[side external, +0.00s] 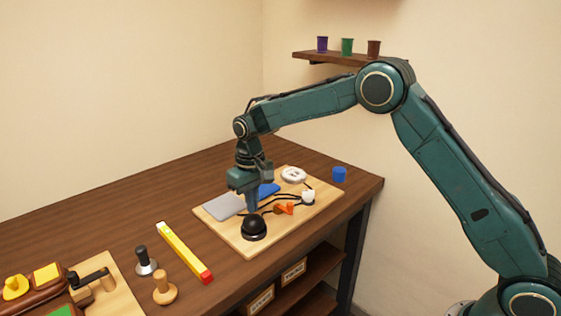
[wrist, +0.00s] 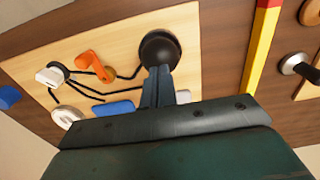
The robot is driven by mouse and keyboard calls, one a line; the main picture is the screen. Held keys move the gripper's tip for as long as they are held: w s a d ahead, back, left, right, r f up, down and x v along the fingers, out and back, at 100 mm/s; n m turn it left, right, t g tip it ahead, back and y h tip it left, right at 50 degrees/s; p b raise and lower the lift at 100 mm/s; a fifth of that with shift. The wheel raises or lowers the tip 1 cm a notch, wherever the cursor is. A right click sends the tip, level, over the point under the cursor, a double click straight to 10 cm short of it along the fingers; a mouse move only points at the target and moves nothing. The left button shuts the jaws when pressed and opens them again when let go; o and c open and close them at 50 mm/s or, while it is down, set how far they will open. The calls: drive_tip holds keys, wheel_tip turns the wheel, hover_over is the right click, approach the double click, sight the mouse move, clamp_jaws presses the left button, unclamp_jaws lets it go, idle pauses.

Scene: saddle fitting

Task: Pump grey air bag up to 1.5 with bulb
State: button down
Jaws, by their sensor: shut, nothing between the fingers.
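The black bulb (side external: 254,229) sits at the front of a light wooden board (side external: 246,254); it also shows in the wrist view (wrist: 160,48). My gripper (side external: 252,209) is shut and empty, pointing down with its fingertips at the bulb's top edge; I cannot tell whether they touch it. In the wrist view the fingertips (wrist: 158,70) overlap the bulb's lower edge.
A blue bag (side external: 268,190), an orange lever (side external: 285,208) and a white knob (side external: 308,197) share the board with black hoses. A yellow-red bar (side external: 184,252) and two handled stamps (side external: 146,262) lie left of the board.

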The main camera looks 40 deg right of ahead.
sight(253, 216)
drive_tip(key=shift+f, duration=0.25)
drive_tip(key=shift+f, duration=1.45)
drive_tip(key=shift+r, duration=1.75)
drive_tip(key=shift+f, duration=0.3)
drive_tip(key=shift+f, duration=1.3)
drive_tip(key=shift+r, duration=1.6)
drive_tip(key=shift+f, duration=0.25)
